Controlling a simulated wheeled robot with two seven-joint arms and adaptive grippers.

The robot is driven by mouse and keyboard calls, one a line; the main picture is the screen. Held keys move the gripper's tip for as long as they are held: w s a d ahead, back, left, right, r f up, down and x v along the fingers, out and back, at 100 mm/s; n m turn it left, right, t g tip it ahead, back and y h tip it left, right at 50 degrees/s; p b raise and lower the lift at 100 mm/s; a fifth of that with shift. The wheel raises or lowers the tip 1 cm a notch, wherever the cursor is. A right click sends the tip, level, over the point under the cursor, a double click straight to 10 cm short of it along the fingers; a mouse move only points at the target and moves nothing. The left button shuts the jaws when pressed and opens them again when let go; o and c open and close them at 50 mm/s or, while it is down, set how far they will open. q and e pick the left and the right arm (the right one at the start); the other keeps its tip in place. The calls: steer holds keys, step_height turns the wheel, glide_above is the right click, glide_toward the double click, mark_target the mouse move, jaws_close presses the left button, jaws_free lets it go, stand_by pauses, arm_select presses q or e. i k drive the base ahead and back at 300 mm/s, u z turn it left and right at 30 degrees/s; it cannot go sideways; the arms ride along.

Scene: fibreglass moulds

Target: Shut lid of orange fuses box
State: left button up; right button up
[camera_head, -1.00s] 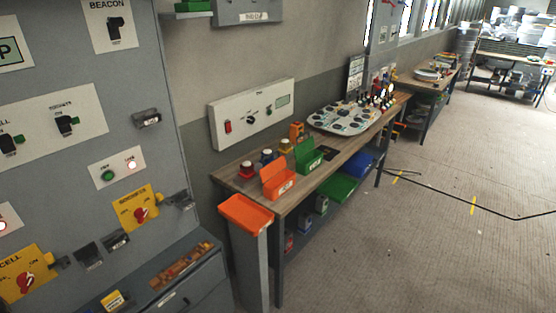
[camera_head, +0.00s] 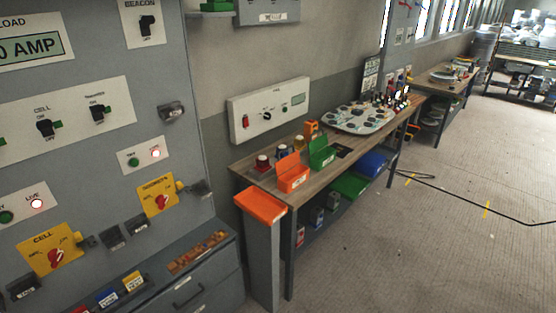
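An orange box (camera_head: 295,185) with a small white label on its front stands near the front left corner of the wooden workbench (camera_head: 251,175). Its orange lid (camera_head: 288,165) is raised upright at the back, so the box is open. The label is too small to read, and what lies inside the box is hidden. Neither of my grippers is in view.
A green box (camera_head: 321,157) with a raised lid stands right beside the orange one. An orange tray (camera_head: 261,207) tops a grey post at the bench's near end. Grey switch cabinets (camera_head: 90,150) fill the left. The carpet (camera_head: 420,240) on the right is mostly clear, with a black cable.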

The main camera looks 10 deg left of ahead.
mark_target(284, 164)
steer(key=z, duration=0.4)
steer(key=k, duration=0.2)
steer(key=u, duration=1.25)
steer(key=i, duration=0.65)
